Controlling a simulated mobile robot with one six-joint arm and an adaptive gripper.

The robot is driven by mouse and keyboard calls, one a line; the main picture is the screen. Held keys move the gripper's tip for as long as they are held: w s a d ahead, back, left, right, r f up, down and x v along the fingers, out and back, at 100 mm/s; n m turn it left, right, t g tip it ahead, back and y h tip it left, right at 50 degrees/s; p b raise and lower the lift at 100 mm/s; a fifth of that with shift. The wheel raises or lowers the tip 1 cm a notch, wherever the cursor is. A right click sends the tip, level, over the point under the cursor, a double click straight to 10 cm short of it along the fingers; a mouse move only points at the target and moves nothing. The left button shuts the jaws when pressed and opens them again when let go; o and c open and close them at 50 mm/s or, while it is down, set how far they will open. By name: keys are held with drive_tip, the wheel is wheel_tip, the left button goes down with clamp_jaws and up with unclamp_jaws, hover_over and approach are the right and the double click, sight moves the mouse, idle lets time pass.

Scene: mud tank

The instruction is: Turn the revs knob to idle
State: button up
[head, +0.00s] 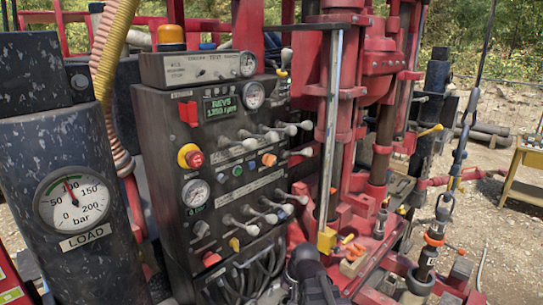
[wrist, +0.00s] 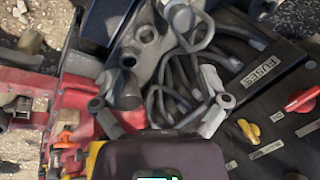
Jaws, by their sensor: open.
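The dark control panel (head: 180,125) stands in the middle of the head view, with a green display (head: 220,107) reading REVS and about 1350 rpm. Low on the panel are a grey knob (head: 201,229), a yellow knob (head: 234,244) and a red knob (head: 211,259). Their labels are too small to read, so I cannot tell which one sets the revs. The wrist view shows the yellow knob (wrist: 248,130) and the red knob (wrist: 303,100) to the right of my gripper (wrist: 160,112). My gripper is open and empty, its fingers apart over the cables.
Grey levers (head: 262,207) stick out of the panel, and cables (head: 250,275) hang below them. A FUSES label (wrist: 256,68) is near the cables. The red drill mast (head: 365,110) stands at the right. A load gauge (head: 74,200) is at the left.

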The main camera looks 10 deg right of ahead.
drive_tip(key=w+r+m+t+y+p, duration=0.2)
drive_tip(key=w+r+m+y+p, duration=0.15)
drive_tip(key=w+r, duration=0.35)
drive_tip(key=m+t+y+p, duration=0.4)
drive_tip(key=m+t+p, duration=0.4)
drive_tip(key=m+t, duration=0.45)
approach(272, 159)
drive_tip(key=s+d+m+g, duration=0.1)
drive_tip(key=s+d+g, duration=0.1)
drive_tip(key=s+d, duration=0.1)
drive_tip(key=shift+w+a+r+t, duration=0.15)
drive_tip(key=shift+a+t, duration=0.1)
drive_tip(key=shift+w+a, duration=0.1)
drive_tip(key=x, duration=1.3)
drive_tip(key=shift+w+a, duration=0.15)
drive_tip(key=shift+w, duration=0.1)
drive_tip(key=c, duration=1.2)
